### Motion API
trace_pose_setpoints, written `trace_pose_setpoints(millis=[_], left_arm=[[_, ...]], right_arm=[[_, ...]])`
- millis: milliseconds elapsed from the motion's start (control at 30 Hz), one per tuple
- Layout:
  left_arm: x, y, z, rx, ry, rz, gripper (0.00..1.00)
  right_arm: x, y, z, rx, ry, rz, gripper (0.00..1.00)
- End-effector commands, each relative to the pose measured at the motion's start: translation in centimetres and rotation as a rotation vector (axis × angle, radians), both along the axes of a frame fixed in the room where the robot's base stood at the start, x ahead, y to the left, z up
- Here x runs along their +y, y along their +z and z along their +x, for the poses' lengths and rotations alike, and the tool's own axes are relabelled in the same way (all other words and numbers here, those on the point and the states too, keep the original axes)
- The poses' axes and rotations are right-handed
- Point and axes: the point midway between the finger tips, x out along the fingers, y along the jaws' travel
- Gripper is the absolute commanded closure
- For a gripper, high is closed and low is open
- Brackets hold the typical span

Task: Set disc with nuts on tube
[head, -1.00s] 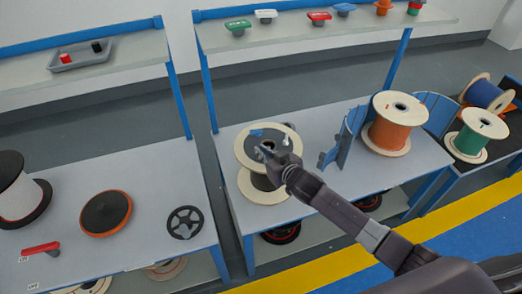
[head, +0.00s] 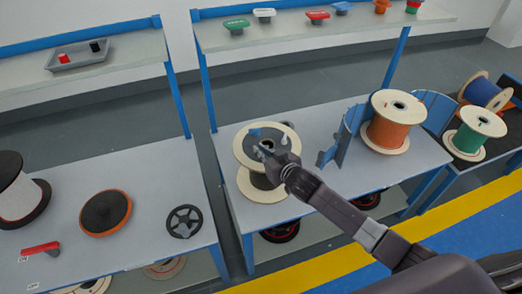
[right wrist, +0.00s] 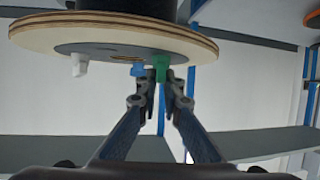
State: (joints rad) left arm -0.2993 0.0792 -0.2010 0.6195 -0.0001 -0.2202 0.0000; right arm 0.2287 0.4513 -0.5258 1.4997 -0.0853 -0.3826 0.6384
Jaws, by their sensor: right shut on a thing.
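A pale wooden disc (head: 240,150) with a dark round plate on its face lies on top, above a lower wooden flange (head: 250,190) on the table. A dark tube (head: 262,181) shows between the two. Whether the disc is fully seated cannot be told. A blue nut (head: 258,132) and a white nut (head: 285,140) stick up from the plate. In the right wrist view the wooden disc (right wrist: 35,32) shows with a white nut (right wrist: 79,65), a blue nut (right wrist: 138,70) and a green nut (right wrist: 160,66). My right gripper (head: 267,152) is shut on the green nut, at the disc's face. My left gripper is out of view.
An orange cable spool (head: 391,125) stands to the right beside blue curved panels (head: 342,140). The left table (head: 150,200) holds an orange-rimmed disc (head: 105,210), a black handwheel (head: 184,221) and a red-handled tool (head: 40,250). A shelf (head: 290,35) with coloured parts runs behind.

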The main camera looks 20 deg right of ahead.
Motion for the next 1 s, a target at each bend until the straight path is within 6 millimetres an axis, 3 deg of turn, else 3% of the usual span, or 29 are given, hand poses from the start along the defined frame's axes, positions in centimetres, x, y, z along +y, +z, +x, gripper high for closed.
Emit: trace_pose_setpoints(millis=[567,600,667,1000], left_arm=[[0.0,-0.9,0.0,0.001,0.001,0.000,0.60],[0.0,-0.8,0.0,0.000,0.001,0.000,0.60],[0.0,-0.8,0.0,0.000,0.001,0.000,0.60],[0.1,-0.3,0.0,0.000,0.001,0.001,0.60]], right_arm=[[0.0,-1.0,0.1,-0.003,0.000,0.000,1.00],[0.0,-1.0,0.1,-0.003,0.000,0.000,0.91],[0.0,-0.9,0.1,-0.003,0.000,0.000,0.86],[-0.1,-0.9,-0.4,0.002,0.000,0.000,0.86]])
